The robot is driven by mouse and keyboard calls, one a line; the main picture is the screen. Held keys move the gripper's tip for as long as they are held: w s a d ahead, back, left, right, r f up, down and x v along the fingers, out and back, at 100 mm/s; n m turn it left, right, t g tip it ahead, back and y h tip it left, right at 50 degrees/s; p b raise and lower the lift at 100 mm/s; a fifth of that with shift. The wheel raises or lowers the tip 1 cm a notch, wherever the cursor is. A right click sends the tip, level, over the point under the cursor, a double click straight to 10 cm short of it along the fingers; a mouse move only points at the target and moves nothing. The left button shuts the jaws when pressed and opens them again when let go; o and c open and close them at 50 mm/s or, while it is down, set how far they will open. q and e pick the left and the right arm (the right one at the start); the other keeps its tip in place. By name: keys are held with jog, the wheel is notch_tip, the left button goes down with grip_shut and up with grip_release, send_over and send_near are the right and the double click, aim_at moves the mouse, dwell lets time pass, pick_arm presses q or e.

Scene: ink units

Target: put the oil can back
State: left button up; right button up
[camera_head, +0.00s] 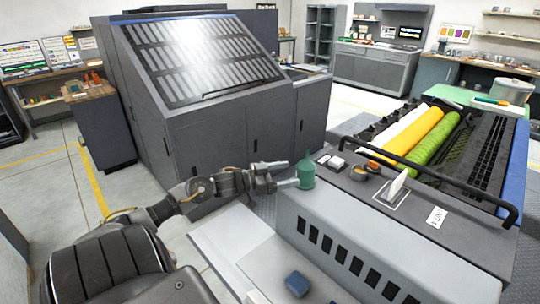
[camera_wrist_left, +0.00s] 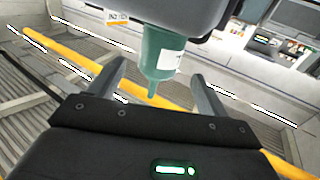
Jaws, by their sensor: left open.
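The green oil can (camera_head: 306,172) stands upright at the left corner of the grey press unit's dark top (camera_head: 345,175), its thin spout pointing up. My left gripper (camera_head: 290,174) is level beside the can on its left, with its fingers reaching toward it. In the left wrist view the can (camera_wrist_left: 160,52) appears inverted, spout downward, with a white label, between the two spread fingers of my left gripper (camera_wrist_left: 157,76). The fingers are open, and a gap shows on each side of the can. My right gripper is not in view.
Yellow (camera_head: 415,133) and green (camera_head: 435,143) rollers lie behind. A dark rail (camera_head: 450,182) edges them. A tall grey cabinet (camera_head: 215,135) stands behind my left arm.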

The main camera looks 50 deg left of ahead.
pick_arm(q)
jog(key=b+v, duration=0.1)
jog(key=v, duration=0.5)
dwell(0.6)
